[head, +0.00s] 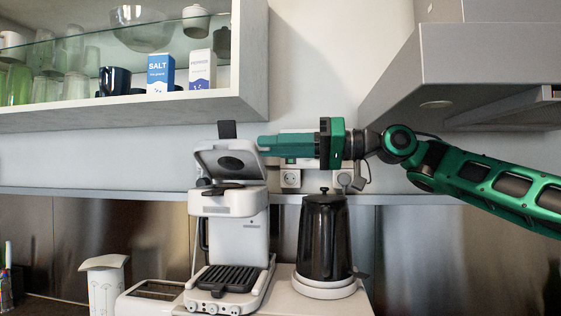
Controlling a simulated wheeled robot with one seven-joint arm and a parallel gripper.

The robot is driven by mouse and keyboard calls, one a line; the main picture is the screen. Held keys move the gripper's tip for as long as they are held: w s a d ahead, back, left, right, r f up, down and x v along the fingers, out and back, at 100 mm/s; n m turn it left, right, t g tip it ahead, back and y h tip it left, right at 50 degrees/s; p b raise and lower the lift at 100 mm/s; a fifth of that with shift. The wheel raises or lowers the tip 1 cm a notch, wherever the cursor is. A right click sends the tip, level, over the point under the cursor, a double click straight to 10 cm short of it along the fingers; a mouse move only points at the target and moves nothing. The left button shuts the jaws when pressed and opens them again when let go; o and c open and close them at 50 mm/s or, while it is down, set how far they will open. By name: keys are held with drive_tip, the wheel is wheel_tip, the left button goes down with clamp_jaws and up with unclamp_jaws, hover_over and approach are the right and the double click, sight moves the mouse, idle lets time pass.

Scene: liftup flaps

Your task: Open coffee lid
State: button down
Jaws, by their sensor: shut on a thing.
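The white coffee machine (235,245) stands on the counter left of centre. Its lid (218,163) is tilted up, with the grey underside facing me and a gap over the machine's top. A dark tab (227,130) sticks up from the lid's upper edge. My green gripper (263,144) comes in from the right, level, with its fingertips at the lid's upper right edge. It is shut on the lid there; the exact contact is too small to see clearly.
A black kettle (324,238) stands right of the machine, below my gripper. A shelf (120,112) with glasses, mugs and boxes hangs above left. A grey range hood (490,70) is above right. Wall sockets (291,179) are behind my gripper.

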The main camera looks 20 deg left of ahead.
drive_tip(key=shift+w+r+m, duration=0.35)
drive_tip(key=shift+w+m, duration=0.25)
drive_tip(key=shift+w, duration=0.05)
drive_tip(key=c, duration=1.6)
unclamp_jaws()
drive_tip(key=shift+w, duration=0.1)
drive_tip(key=shift+o, duration=0.2)
drive_tip(key=shift+s, duration=0.2)
